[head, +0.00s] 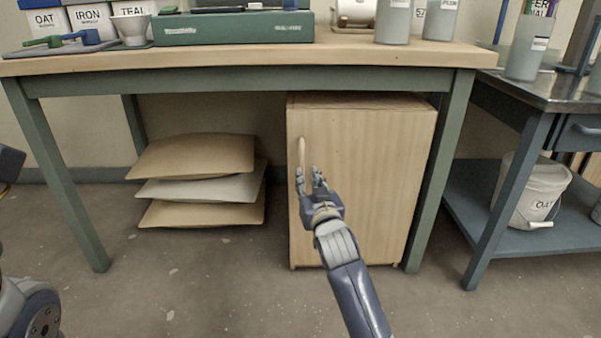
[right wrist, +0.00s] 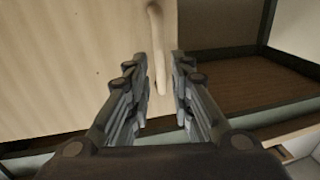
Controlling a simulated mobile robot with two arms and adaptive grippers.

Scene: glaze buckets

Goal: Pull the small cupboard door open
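The small cupboard (head: 400,175) is pale wood and stands on the floor under the workbench. Its door (head: 360,220) looks closed, flush with the front. The door has a light upright handle (head: 301,150) near its left edge. My right gripper (head: 310,178) is in front of the door at the handle's lower end, fingers pointing up. In the right wrist view, the handle (right wrist: 157,40) reaches down between the two parted fingers of the gripper (right wrist: 154,78), with gaps visible on both sides. My left gripper does not show clearly.
The workbench (head: 260,57) has green legs on both sides of the cupboard; the right leg (head: 440,165) is close to it. Stacked sacks (head: 205,190) lie to the left. A metal side table (head: 535,92) with a bucket (head: 540,185) stands right. The floor in front is clear.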

